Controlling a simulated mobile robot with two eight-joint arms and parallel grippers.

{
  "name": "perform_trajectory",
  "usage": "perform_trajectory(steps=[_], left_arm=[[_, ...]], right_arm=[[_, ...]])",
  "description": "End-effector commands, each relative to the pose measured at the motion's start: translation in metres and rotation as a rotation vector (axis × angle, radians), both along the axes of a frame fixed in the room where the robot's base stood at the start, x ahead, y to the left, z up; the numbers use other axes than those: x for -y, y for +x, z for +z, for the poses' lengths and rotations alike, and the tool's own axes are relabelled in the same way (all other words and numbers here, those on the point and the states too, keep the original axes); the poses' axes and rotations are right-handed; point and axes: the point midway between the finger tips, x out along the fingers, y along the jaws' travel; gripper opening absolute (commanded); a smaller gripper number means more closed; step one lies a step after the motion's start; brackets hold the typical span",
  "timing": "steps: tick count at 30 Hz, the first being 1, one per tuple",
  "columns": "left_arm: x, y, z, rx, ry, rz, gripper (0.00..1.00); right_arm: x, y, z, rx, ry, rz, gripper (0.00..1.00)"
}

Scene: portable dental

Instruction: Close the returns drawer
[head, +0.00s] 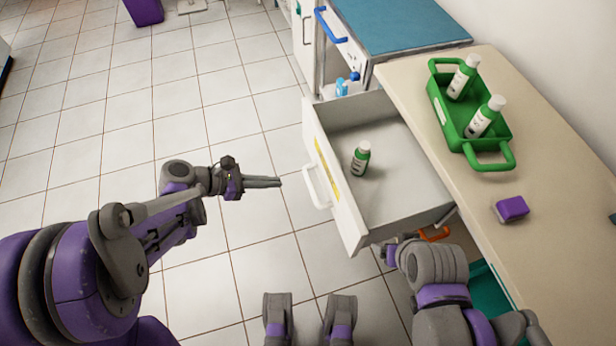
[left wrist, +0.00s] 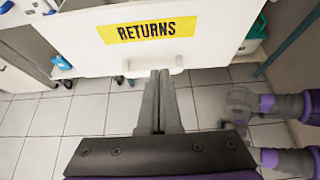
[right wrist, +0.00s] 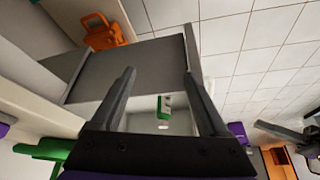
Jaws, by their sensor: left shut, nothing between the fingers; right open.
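The returns drawer (head: 335,195) is pulled out from under the counter, and one green bottle with a white cap (head: 361,158) stands inside it. Its white front, with a yellow RETURNS label (left wrist: 148,30) and a white handle (left wrist: 165,66), faces my left gripper. My left gripper (head: 280,182) is shut and empty, a short way in front of the handle in the head view. In the left wrist view its fingertips (left wrist: 160,74) point at the handle; I cannot tell whether they touch. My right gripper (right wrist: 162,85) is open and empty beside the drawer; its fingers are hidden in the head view.
On the counter (head: 540,215) stand a green tray (head: 462,140) with two bottles and a purple block (head: 511,208). A blue-topped cabinet (head: 400,25) with a blue handle stands beyond the drawer. An orange object (right wrist: 104,32) lies low near the drawer.

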Motion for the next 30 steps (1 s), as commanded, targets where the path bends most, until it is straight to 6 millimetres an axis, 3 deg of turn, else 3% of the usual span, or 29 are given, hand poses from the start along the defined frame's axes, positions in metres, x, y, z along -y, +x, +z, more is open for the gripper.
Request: perform_trajectory(steps=[5, 16, 22, 30], left_arm=[[0.018, 0.006, -0.011, -0.002, -0.003, -0.004, 0.00], [0.082, 0.028, -0.050, -0.001, 0.000, -0.005, 0.00], [0.108, 0.038, -0.049, 0.000, 0.000, -0.004, 0.00], [0.118, 0.043, -0.049, 0.000, 0.001, -0.001, 0.00]], right_arm=[[0.000, 0.000, -0.004, -0.001, 0.000, 0.000, 0.77], [0.000, 0.001, -0.018, -0.006, 0.000, 0.000, 0.77], [0.000, 0.001, -0.017, -0.006, 0.000, 0.000, 0.77], [0.000, 0.001, -0.018, -0.006, 0.000, 0.000, 0.77]])
